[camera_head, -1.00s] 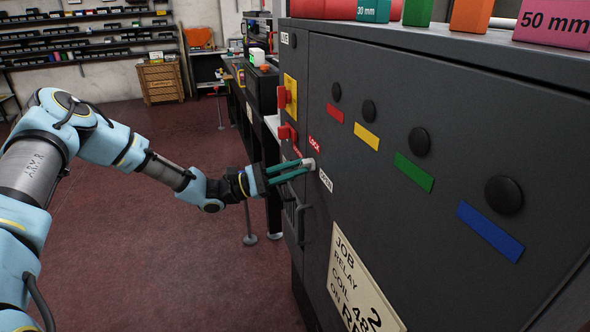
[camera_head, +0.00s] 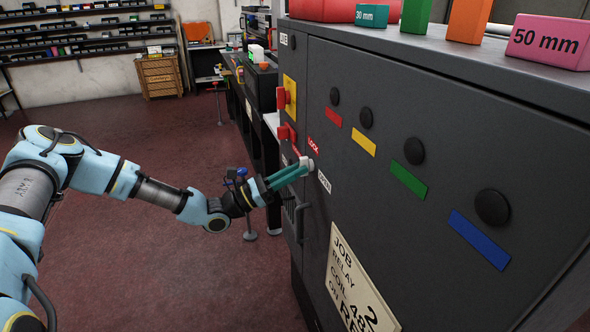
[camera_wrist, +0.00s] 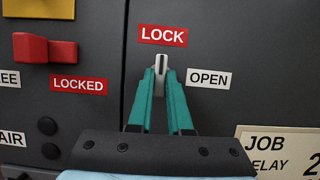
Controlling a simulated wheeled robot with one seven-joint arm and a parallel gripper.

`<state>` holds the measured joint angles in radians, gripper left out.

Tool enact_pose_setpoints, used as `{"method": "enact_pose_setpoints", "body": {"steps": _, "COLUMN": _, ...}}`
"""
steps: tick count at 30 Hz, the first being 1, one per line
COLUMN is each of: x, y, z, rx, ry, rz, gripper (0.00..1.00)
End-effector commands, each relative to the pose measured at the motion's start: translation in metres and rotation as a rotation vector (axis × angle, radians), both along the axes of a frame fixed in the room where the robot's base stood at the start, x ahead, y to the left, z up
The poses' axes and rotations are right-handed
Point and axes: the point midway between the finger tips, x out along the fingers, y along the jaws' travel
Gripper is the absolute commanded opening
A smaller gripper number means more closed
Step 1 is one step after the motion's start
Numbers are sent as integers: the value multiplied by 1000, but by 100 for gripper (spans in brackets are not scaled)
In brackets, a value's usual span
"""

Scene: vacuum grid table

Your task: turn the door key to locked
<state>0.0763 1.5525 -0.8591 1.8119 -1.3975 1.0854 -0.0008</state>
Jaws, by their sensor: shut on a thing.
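The door key (camera_wrist: 161,64) is a small pale grey tab on the dark cabinet door. In the wrist view it stands upright, pointing up at the red LOCK label (camera_wrist: 163,36). The white OPEN label (camera_wrist: 208,78) is to its right. My gripper (camera_wrist: 161,76) is shut on the key, with one teal finger on each side of it. In the head view my gripper (camera_head: 303,168) reaches the cabinet from the left, and the fingers partly hide the key (camera_head: 309,164).
A red switch handle (camera_wrist: 45,49) and a red LOCKED label (camera_wrist: 78,84) are left of the door seam. A door handle (camera_head: 300,219) is below the key. Coloured blocks (camera_head: 468,20) stand on the cabinet (camera_head: 440,60). The floor at left is clear.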

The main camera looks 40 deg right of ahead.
Motion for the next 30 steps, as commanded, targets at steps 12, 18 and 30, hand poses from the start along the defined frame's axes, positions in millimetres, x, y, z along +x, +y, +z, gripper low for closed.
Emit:
{"method": "enact_pose_setpoints", "body": {"steps": 12, "x": 0, "y": 0, "z": -1, "rx": 5, "ry": 10, "rz": 0, "gripper": 0}}
{"method": "enact_pose_setpoints", "body": {"steps": 18, "x": 0, "y": 0, "z": -1, "rx": 5, "ry": 10, "rz": 0, "gripper": 36}}
{"method": "enact_pose_setpoints", "body": {"steps": 30, "x": 1, "y": 2, "z": -2, "rx": 4, "ry": 8, "rz": 1, "gripper": 48}}
